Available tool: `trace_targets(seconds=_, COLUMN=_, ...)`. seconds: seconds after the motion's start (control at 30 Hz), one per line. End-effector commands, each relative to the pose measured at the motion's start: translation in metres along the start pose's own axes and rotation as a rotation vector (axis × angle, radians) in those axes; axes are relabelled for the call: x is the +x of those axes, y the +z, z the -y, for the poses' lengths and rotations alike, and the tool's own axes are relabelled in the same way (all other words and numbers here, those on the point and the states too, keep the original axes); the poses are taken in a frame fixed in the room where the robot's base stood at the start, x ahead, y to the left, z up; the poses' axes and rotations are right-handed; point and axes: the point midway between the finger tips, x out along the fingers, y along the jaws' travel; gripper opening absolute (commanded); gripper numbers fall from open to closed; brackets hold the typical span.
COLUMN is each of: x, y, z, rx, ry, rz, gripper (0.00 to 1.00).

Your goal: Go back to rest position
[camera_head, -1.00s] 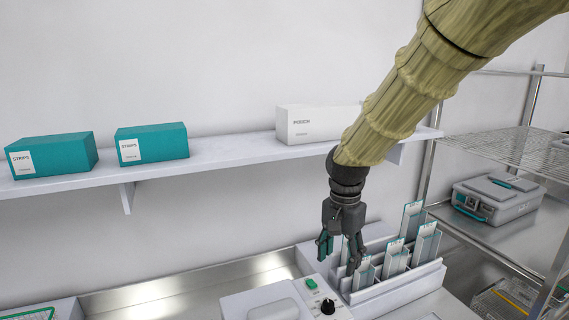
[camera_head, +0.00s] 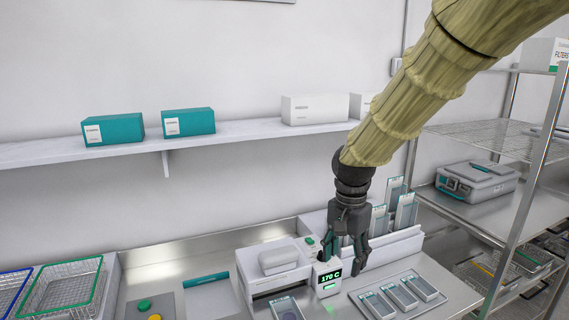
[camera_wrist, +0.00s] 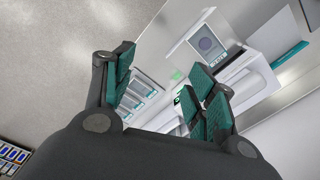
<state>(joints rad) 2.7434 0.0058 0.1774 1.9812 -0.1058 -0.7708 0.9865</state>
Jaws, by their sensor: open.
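My gripper (camera_head: 345,258) hangs from my arm above the metal counter, in front of the pouch rack and just right of the white sealer. It is open, with nothing seen between its fingers. In the wrist view, the teal finger pads of my gripper (camera_wrist: 160,95) are spread apart. The white sealer (camera_head: 275,262) has a display (camera_head: 329,277) reading about 170 C. A pouch (camera_head: 287,308) with a round dark item lies in front of it; the pouch also shows in the wrist view (camera_wrist: 208,44).
A tray (camera_head: 432,302) with several pouches lies right of the sealer. A rack (camera_head: 400,240) holds upright pouches behind my gripper. A wall shelf (camera_head: 240,133) carries boxes. Wire baskets (camera_head: 68,285) stand at left. A wire shelving unit (camera_head: 540,170) with a grey case (camera_head: 475,182) is at right.

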Motion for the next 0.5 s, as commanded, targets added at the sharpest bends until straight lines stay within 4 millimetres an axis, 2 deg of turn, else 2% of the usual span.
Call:
trace_targets(seconds=0.27, x=0.043, y=0.000, z=-0.002, rx=-0.035, ry=-0.006, rz=0.013, gripper=0.56)
trace_targets(seconds=0.5, x=0.093, y=0.004, z=-0.009, rx=-0.080, ry=-0.018, rz=0.024, gripper=0.56)
